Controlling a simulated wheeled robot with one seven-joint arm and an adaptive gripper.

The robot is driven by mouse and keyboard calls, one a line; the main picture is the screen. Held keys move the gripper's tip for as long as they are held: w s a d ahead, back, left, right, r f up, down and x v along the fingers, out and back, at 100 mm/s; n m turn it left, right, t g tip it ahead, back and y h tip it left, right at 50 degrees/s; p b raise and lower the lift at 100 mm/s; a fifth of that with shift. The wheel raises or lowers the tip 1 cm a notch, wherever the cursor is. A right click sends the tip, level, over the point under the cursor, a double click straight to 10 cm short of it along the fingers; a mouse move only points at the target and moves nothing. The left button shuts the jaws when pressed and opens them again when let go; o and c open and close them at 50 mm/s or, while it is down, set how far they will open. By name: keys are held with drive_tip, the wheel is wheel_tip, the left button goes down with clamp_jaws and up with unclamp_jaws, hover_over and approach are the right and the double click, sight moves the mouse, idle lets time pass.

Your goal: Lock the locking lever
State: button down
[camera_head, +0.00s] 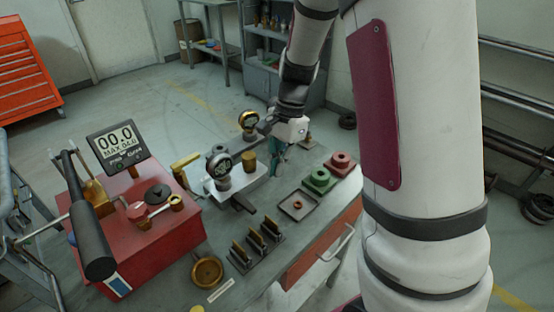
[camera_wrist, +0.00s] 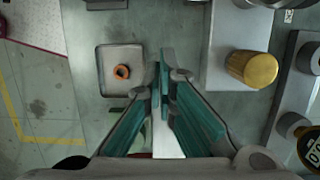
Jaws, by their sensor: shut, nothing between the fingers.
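A grey-white valve block (camera_head: 236,188) stands on the workbench, with dial gauges and a brass knob (camera_head: 249,162) on it. A yellow handle (camera_head: 185,161) sticks out at its left end, and a dark bar (camera_head: 243,203) projects from its front. I cannot tell for sure which of these is the locking lever. My gripper (camera_head: 277,172) points down beside the right end of the block. In the wrist view my gripper (camera_wrist: 166,62) is shut and empty, left of the brass knob (camera_wrist: 252,68) and apart from it.
A square tray (camera_head: 285,211) with an orange ring lies in front. Green (camera_head: 319,181) and red (camera_head: 342,163) flanged parts stand to the right. A red box (camera_head: 140,236) with a display (camera_head: 118,146) is at left. Slotted holders (camera_head: 256,247) and a brass bowl (camera_head: 207,271) are near the front.

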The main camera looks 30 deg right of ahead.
sight(244, 203)
drive_tip(key=x, duration=0.5)
drive_tip(key=shift+s+a+f+b, duration=0.1)
drive_tip(key=shift+f+b, duration=0.15)
drive_tip(key=shift+b, duration=0.15)
drive_tip(key=a, duration=0.1)
drive_tip(key=s+a, duration=0.1)
drive_tip(key=a, duration=0.1)
drive_tip(key=shift+s+a, duration=0.1)
drive_tip(key=shift+a, duration=0.3)
